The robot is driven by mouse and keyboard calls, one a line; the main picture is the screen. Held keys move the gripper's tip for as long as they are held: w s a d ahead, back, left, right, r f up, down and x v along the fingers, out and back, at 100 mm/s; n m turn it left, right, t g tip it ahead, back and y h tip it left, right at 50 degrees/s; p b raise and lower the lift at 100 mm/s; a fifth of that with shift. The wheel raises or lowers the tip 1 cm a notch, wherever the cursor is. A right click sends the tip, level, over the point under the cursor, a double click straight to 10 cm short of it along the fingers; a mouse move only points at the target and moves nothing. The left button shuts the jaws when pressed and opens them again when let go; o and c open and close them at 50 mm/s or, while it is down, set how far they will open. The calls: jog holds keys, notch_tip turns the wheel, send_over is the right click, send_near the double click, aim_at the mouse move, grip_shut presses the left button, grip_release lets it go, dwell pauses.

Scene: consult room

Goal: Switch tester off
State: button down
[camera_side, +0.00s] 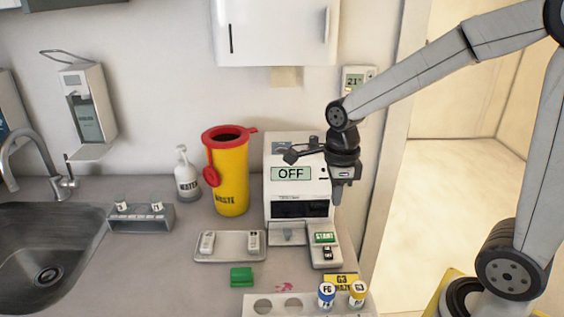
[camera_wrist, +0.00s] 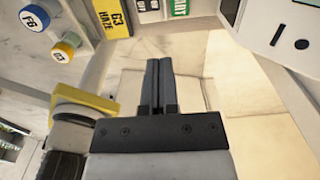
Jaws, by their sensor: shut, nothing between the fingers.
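The tester (camera_side: 279,222) is a white box on the counter, and its screen (camera_side: 291,173) reads OFF. On its low front part sit a green START button (camera_side: 324,237) and a small black-and-white switch (camera_side: 327,253). Part of the tester also shows at the top right of the wrist view (camera_wrist: 268,24), with the green START button (camera_wrist: 180,7) at the top edge. My gripper (camera_side: 337,200) points down by the tester's right front edge, above the START button and apart from it. In the wrist view its fingers (camera_wrist: 158,65) are together with nothing between them.
A tray (camera_side: 205,257) with two small devices lies left of the tester. A green block (camera_side: 241,277), a yellow label card (camera_side: 340,280) and a rack (camera_side: 298,303) with blue-capped and yellow-capped vials stand in front. A yellow waste bin (camera_side: 231,180) stands left.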

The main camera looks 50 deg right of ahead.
aim_at(331, 247)
jog(key=shift+f, duration=6.3)
jog(key=shift+f, duration=0.2)
jog(key=shift+s+r, duration=0.1)
jog(key=shift+s, duration=0.05)
jog(key=shift+s+a+r, duration=0.3)
jog(key=shift+s+a, duration=0.05)
jog(key=shift+a, duration=0.05)
jog(key=shift+r, duration=0.15)
notch_tip(331, 247, up, 14)
jog(key=w+d, duration=0.1)
jog(key=w, duration=0.1)
jog(key=shift+d+f, duration=0.25)
jog(key=shift+d, duration=0.15)
